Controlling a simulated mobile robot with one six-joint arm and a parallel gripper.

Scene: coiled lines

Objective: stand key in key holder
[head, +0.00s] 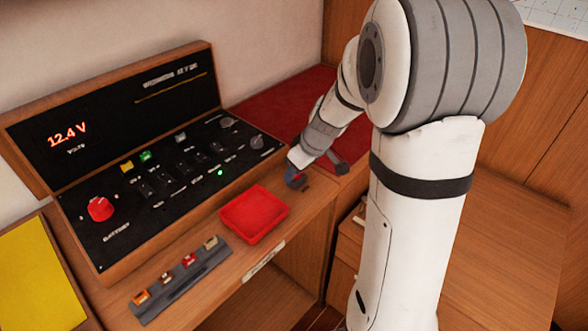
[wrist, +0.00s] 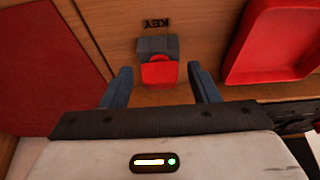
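My gripper (wrist: 159,72) shows in the wrist view with its two blue-grey fingers spread apart. Between them is a red key head (wrist: 159,74), with a clear gap on each side. A dark grey block, the key holder (wrist: 157,45), is right behind the red head, by the printed word KEY. The red head overlaps the holder in this view; its lower part is hidden, so I cannot tell how deep it sits. In the head view my gripper (head: 294,178) is low over the wooden ledge, and the holder there is small and mostly covered.
A red tray (head: 229,231) lies on the ledge left of my gripper; it also shows in the wrist view (wrist: 232,72). A grey strip (head: 160,307) with several small coloured pieces lies front left. A control panel (head: 99,248) reading 12.4 V stands behind. A red mat (head: 265,118) lies beyond.

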